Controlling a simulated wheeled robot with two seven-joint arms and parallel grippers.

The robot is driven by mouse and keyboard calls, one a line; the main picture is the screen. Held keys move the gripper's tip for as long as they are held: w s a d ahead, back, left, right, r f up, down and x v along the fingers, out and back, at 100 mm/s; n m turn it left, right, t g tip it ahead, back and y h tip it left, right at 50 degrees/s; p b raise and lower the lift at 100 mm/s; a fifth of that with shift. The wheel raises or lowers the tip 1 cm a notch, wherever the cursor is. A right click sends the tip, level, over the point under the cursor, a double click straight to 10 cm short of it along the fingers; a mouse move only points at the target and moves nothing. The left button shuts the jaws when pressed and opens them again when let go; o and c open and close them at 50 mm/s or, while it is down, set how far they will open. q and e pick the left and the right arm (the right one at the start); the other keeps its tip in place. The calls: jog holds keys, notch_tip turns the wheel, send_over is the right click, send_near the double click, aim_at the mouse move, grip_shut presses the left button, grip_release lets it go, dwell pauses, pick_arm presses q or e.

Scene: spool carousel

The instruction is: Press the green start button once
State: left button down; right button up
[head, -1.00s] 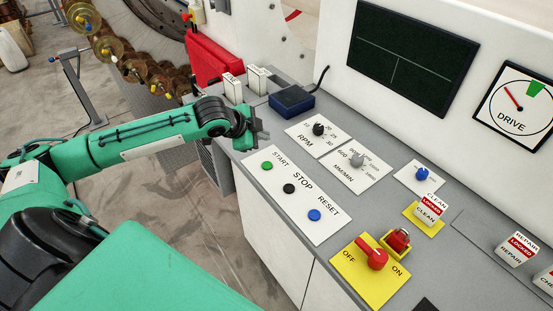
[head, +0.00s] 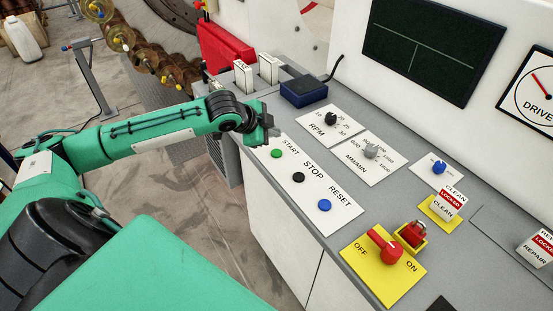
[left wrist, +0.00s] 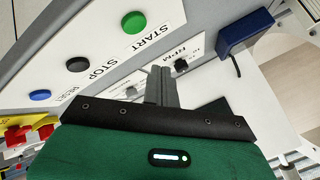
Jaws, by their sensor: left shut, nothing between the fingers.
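The green start button (head: 277,153) sits on a white label plate (head: 337,192) at the near edge of the console, beside the word START. It also shows in the left wrist view (left wrist: 134,22), unpressed as far as I can tell. The black stop button (head: 298,177) and the blue reset button (head: 324,205) lie in a row with it. My left gripper (head: 271,131) is shut and empty, just beyond and above the green button, apart from it. Its fingers (left wrist: 161,85) show in the left wrist view below the START word. My right gripper is in no view.
An RPM dial (head: 330,118), a MM/MIN dial (head: 370,150) and a dark blue box (head: 303,92) stand farther back on the console. A red switch (head: 385,246) on a yellow plate and a red button (head: 412,233) are at the near right. A red case (head: 226,50) is at the back left.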

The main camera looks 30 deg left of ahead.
aim_at(273, 154)
pick_arm(q)
notch_tip(273, 154, down, 3)
jog(key=shift+f+b, duration=0.1)
jog(key=shift+b, duration=0.9)
jog(key=shift+f, duration=0.7)
jog(key=shift+f, duration=0.15)
dwell(0.6)
jog(key=shift+f, duration=0.25)
